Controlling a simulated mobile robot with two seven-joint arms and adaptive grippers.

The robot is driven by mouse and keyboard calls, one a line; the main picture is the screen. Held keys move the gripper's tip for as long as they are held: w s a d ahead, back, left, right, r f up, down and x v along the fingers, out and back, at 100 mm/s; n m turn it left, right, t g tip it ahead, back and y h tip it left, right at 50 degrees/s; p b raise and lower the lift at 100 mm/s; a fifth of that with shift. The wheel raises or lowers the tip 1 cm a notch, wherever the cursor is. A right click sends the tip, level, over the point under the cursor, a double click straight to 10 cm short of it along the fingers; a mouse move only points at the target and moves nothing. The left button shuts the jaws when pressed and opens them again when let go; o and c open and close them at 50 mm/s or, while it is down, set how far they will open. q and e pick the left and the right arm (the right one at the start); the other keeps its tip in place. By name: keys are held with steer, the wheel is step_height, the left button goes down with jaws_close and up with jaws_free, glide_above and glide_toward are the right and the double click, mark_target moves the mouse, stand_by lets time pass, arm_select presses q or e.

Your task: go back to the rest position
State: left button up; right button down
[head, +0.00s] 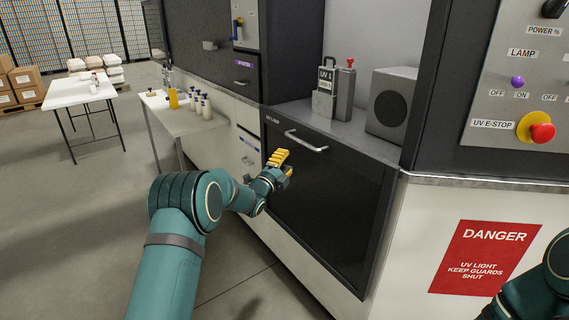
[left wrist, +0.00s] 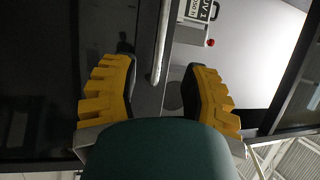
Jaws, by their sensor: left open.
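My left gripper (head: 283,160) has yellow fingers and is in front of the dark UV lamp door panel (head: 325,205), just below and left of its silver bar handle (head: 306,142). In the left wrist view the two yellow fingers (left wrist: 155,95) are spread apart, with nothing held between them. The silver handle (left wrist: 161,45) shows beyond the fingers, apart from them. The UV lamp panel is shut. Part of my right arm shows at the lower right of the head view, but its gripper is out of the picture.
A UV 1 canister (head: 325,95) and a grey box (head: 391,103) stand on the ledge above the panel. A control panel with a red e-stop (head: 541,132) is at right. A side table (head: 175,122) with bottles is at left. Open floor (head: 75,230) lies left.

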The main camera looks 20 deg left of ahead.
arm_select(q)
steer(key=s+d+f+n+g+y, duration=0.1)
steer(key=s+d+f+n+g, duration=0.25)
steer(key=s+f+n, duration=0.65)
steer(key=s+d+f+n+g+y, duration=0.1)
steer(key=s+d+f+n+g, duration=0.15)
steer(key=s+f+g, duration=0.8)
steer(key=s+d+f+n+g, duration=0.1)
steer(key=s+d+f+n, duration=0.1)
steer(key=s, duration=0.7)
steer(key=s+d+f+n+g, duration=0.1)
steer(key=s+f+n, duration=0.3)
steer(key=s, duration=0.4)
steer(key=s+d+f+n+g, duration=0.1)
steer(key=s+d+f+n, duration=0.2)
steer(key=s, duration=0.6)
steer(key=shift+s+d+f+g+h, duration=0.3)
steer(key=shift+s+d+f, duration=0.05)
steer(key=shift+f, duration=0.2)
